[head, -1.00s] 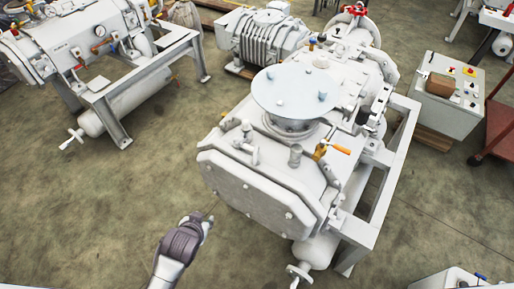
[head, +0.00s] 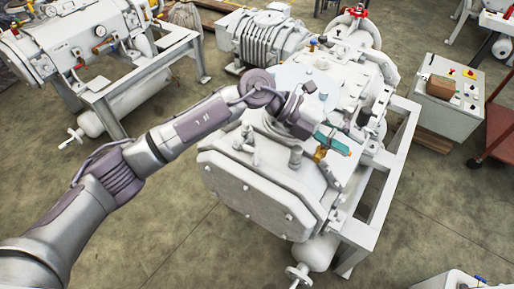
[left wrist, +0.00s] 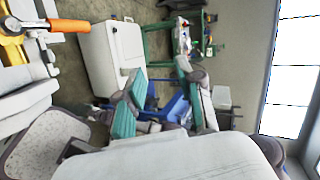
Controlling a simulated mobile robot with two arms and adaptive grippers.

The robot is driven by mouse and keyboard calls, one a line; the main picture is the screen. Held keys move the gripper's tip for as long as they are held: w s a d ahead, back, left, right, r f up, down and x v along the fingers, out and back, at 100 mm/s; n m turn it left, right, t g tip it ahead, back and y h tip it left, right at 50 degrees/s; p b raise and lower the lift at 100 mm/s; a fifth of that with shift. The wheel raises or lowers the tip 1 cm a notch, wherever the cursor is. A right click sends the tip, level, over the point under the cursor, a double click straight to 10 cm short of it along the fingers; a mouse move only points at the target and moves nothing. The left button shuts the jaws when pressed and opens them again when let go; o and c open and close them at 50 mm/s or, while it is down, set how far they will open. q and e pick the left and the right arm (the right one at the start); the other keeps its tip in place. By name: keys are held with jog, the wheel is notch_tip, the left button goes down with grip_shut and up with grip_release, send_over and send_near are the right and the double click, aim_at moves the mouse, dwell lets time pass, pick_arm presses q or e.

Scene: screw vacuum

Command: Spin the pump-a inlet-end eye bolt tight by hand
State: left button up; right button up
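The large white pump (head: 262,190) stands on a pale frame in the middle of the head view. My left gripper (head: 335,144) reaches over its top from the left. Its teal fingertips are beside the brass valve with the orange handle (head: 319,154). In the left wrist view the two teal-padded fingers (left wrist: 160,100) are spread with nothing between them. The orange handle (left wrist: 68,25) shows at that view's upper left. A small upright fitting (head: 249,140) is near the pump's front edge; I cannot tell whether it is the eye bolt. My right gripper is out of view.
My left arm hides part of the pump's round top plate (head: 290,73). A grey control box (head: 448,95) stands to the right, and another machine (head: 85,40) on a frame stands to the left. Open floor (head: 420,230) lies at the front right.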

pick_arm(q)
jog(key=w+a+f+t+y, duration=0.1)
jog(key=w+a+f+y, duration=0.2)
jog(key=a+y, duration=0.2)
jog(key=t+y, duration=0.3)
jog(key=y, duration=0.5)
send_over(257, 148)
jog(key=shift+n, duration=0.3)
notch_tip(257, 148, down, 11)
jog(key=p, duration=0.3)
jog(key=shift+s+p, duration=0.15)
jog(key=shift+p, duration=0.15)
jog(key=shift+f, duration=0.75)
jog(key=shift+c, duration=0.7)
grip_shut()
